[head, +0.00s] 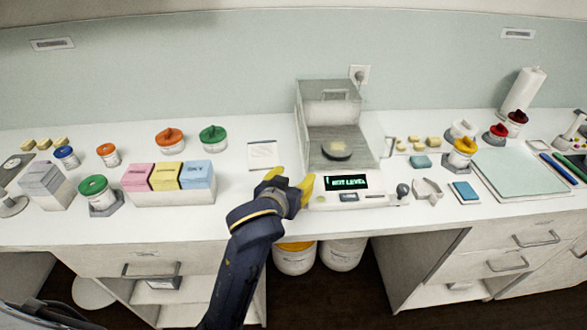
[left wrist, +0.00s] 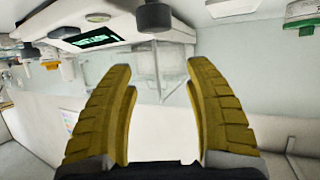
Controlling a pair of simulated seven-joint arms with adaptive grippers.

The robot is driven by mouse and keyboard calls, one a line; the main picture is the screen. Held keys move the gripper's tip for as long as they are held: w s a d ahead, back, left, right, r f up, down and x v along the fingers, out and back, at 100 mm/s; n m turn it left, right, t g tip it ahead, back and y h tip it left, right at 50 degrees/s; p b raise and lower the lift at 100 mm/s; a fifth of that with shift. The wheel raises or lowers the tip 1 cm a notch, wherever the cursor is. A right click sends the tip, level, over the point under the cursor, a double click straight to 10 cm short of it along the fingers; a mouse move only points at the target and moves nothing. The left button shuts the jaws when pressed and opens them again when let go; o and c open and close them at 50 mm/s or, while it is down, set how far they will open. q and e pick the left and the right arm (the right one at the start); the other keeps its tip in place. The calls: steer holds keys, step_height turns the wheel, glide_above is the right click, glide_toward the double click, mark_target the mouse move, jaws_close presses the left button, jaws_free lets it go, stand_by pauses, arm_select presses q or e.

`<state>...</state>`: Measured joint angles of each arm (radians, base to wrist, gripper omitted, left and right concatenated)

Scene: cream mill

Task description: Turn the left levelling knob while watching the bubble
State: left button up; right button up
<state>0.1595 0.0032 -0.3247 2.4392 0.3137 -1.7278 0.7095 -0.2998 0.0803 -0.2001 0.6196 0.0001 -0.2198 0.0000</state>
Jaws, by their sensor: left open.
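The balance (head: 318,132) stands at the middle of the bench, its lit display (head: 346,182) reading "NOT LEVEL". My left gripper (head: 291,177) is open at the balance's front left corner and hides the left levelling knob in the head view. In the left wrist view a dark grey knob (left wrist: 153,17), which looks like the left one, lies beyond the open, empty fingertips (left wrist: 160,65), between them sideways and not gripped. The right levelling knob (head: 403,190) stands at the front right corner. The bubble is too small to read. My right gripper is out of view.
Left of the balance are a white card (head: 262,154) and a box of pink, yellow and blue packets (head: 168,181). Right of it are a metal clip-like piece (head: 428,188), a blue block (head: 465,191) and a yellow-lidded jar (head: 462,154). Buckets (head: 294,261) stand below the bench.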

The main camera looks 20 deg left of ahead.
arm_select(q)
steer(key=shift+r, duration=2.1)
